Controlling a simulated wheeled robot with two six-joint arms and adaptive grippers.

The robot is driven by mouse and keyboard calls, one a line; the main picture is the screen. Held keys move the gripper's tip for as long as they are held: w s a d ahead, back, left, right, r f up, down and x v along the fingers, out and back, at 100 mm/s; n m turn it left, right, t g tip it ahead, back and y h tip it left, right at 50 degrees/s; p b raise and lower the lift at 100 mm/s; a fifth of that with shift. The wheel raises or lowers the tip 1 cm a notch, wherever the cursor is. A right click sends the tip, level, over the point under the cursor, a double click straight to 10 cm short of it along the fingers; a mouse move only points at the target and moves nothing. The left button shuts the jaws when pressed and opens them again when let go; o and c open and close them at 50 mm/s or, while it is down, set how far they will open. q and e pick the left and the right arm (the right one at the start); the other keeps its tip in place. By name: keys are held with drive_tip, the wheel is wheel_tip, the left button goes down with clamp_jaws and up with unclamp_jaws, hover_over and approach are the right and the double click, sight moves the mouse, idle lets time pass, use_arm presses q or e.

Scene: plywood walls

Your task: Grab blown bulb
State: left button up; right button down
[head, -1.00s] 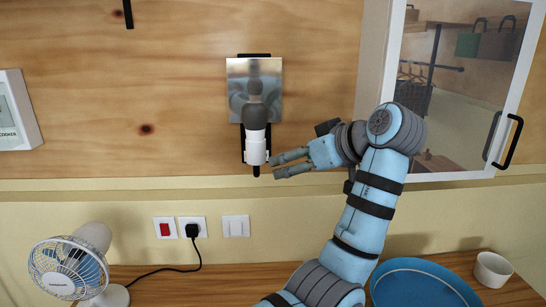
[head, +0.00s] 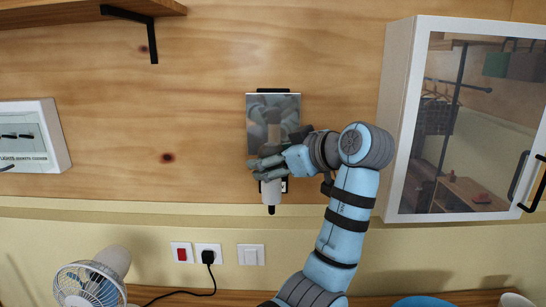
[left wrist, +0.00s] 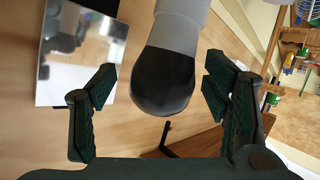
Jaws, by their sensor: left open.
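The blown bulb (left wrist: 165,78) is dark, almost black, with a grey neck, and fills the middle of the left wrist view. It belongs to a wall lamp with a white socket (head: 271,190) below a shiny metal plate (head: 285,108); the plate also shows in the left wrist view (left wrist: 80,60). My left gripper (head: 262,169) reaches the lamp from the right and its fingers largely cover the bulb in the head view. In the left wrist view the open fingers (left wrist: 160,86) stand on both sides of the bulb, with gaps. My right gripper is out of view.
A glass-fronted wall cabinet (head: 392,120) hangs right of my arm. A shelf (head: 80,14) with a black bracket is at upper left, above a panel box (head: 30,136). Switches (head: 251,255), a plug (head: 208,257) and a fan (head: 88,285) are below.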

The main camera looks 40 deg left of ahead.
use_arm(q)
drive_tip(key=shift+s+a+f, duration=0.1)
drive_tip(key=shift+a+f, duration=0.1)
drive_tip(key=shift+a, duration=0.55)
drive_tip(key=shift+d, duration=0.2)
drive_tip(key=c, duration=1.3)
